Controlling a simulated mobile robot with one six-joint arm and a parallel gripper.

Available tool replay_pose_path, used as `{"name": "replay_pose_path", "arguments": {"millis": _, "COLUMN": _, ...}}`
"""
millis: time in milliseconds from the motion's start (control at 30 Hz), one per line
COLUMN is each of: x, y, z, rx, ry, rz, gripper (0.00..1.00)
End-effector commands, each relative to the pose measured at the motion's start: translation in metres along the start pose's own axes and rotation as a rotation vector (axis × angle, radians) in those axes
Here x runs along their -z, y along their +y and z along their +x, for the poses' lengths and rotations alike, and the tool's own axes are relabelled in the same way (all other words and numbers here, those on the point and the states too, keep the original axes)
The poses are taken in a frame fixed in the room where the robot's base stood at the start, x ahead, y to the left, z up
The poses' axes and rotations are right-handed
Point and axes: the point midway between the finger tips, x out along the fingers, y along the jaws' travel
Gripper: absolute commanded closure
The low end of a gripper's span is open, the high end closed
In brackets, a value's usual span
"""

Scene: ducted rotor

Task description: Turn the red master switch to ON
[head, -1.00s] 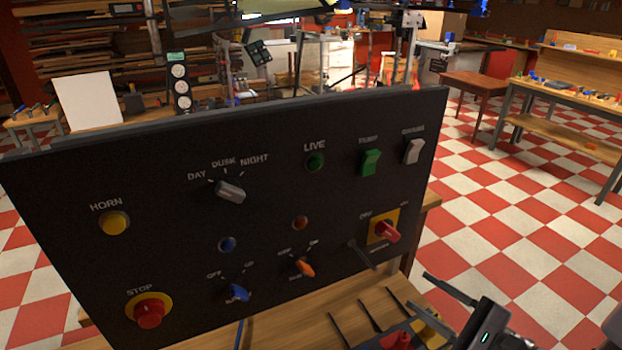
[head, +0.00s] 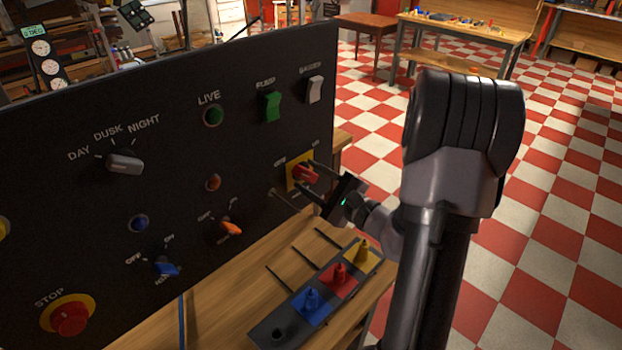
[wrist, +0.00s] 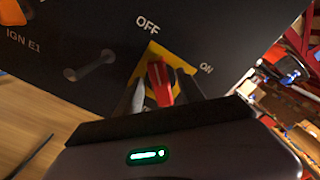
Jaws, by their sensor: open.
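The red master switch (head: 306,174) is a red rotary handle on a yellow plate at the right side of the black panel. In the wrist view, the handle (wrist: 160,80) stands near the picture's middle, its far end towards the OFF label (wrist: 147,25). The ON label (wrist: 206,68) is to its right. My gripper (head: 308,180) is open at the switch. In the wrist view, its two fingers (wrist: 161,92) lie on either side of the red handle. I cannot tell whether they touch it. The gripper body hides the handle's near end.
A grey lever (wrist: 90,66) sticks out left of the switch. An orange knob (head: 231,228) and a blue knob (head: 167,269) are further left, with a red STOP button (head: 70,317). A tray (head: 262,338) with coloured pegs lies below on the wooden bench.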

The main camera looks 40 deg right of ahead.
Motion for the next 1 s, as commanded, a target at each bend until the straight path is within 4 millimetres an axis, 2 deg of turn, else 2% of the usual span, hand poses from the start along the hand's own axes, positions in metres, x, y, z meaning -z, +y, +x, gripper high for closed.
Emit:
{"name": "replay_pose_path", "arguments": {"millis": 200, "x": 0.0001, "y": -0.0002, "z": 0.0004, "rx": 0.000, "ry": 0.000, "rz": 0.000, "gripper": 0.55}}
{"name": "replay_pose_path", "arguments": {"millis": 267, "x": 0.0001, "y": -0.0002, "z": 0.0004, "rx": 0.000, "ry": 0.000, "rz": 0.000, "gripper": 0.64}}
{"name": "replay_pose_path", "arguments": {"millis": 433, "x": 0.0001, "y": -0.0001, "z": 0.0002, "rx": 0.000, "ry": 0.000, "rz": 0.000, "gripper": 0.98}}
{"name": "replay_pose_path", "arguments": {"millis": 467, "x": 0.0001, "y": -0.0001, "z": 0.0002, "rx": 0.000, "ry": 0.000, "rz": 0.000, "gripper": 1.00}}
{"name": "replay_pose_path", "arguments": {"millis": 767, "x": -0.0003, "y": -0.0005, "z": 0.0000, "rx": -0.001, "ry": 0.000, "rz": 0.022, "gripper": 1.00}}
{"name": "replay_pose_path", "arguments": {"millis": 1000, "x": -0.0009, "y": -0.0018, "z": 0.0000, "rx": -0.001, "ry": 0.001, "rz": 0.146, "gripper": 1.00}}
